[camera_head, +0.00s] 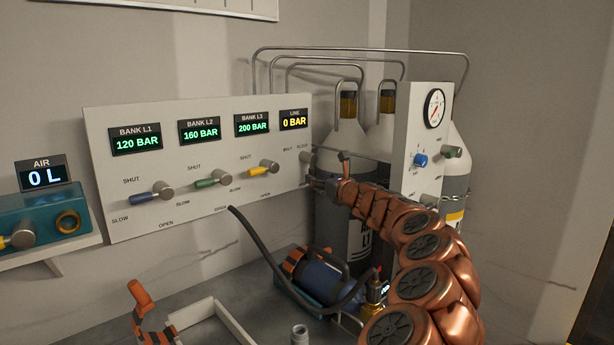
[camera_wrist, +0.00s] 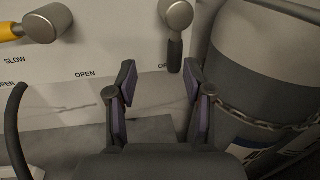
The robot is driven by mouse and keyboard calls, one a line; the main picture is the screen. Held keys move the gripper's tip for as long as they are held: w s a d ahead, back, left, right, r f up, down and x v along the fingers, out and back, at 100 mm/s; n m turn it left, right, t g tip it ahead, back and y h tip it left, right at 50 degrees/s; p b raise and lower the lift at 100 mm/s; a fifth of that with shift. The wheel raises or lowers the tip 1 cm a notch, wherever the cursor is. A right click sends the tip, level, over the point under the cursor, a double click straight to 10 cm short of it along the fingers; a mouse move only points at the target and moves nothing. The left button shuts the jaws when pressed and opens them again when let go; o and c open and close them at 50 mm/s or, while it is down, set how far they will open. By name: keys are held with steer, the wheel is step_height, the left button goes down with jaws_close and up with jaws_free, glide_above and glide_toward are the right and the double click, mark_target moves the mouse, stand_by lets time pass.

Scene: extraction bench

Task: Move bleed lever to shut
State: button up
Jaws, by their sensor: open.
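The bleed lever appears to be the rightmost one on the white panel, under the LINE display reading 0 BAR. Its round metal hub (camera_head: 306,157) shows in the head view, but its handle is largely hidden by my gripper. In the wrist view, its black handle (camera_wrist: 175,56) hangs straight down from the hub, beside a partly covered label starting "OP". My gripper (camera_wrist: 160,82) is open and empty. My gripper (camera_head: 321,184) is close to the panel's right end.
Blue (camera_head: 151,194), green (camera_head: 212,181) and yellow (camera_head: 263,169) levers line the panel to the left. Gas cylinders (camera_head: 345,225) and a gauge box (camera_head: 423,125) stand close on the right. A pump (camera_head: 322,280) with a black hose sits on the bench below.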

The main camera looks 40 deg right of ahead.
mark_target(314, 174)
steer(key=shift+m+h, duration=0.4)
steer(key=shift+w+d+f+p, duration=0.1)
steer(key=shift+w+d+p, duration=0.1)
steer(key=shift+w+d, duration=0.55)
steer(key=shift+w+d+f+p, duration=0.15)
steer(key=shift+w+d, duration=0.25)
steer(key=shift+w, duration=0.8)
steer(key=shift+w+d+f+p, duration=0.1)
steer(key=shift+w+d+p, duration=0.1)
steer(key=shift+w+d, duration=0.55)
steer(key=shift+w+a, duration=0.2)
steer(key=shift+w, duration=0.6)
jaws_close()
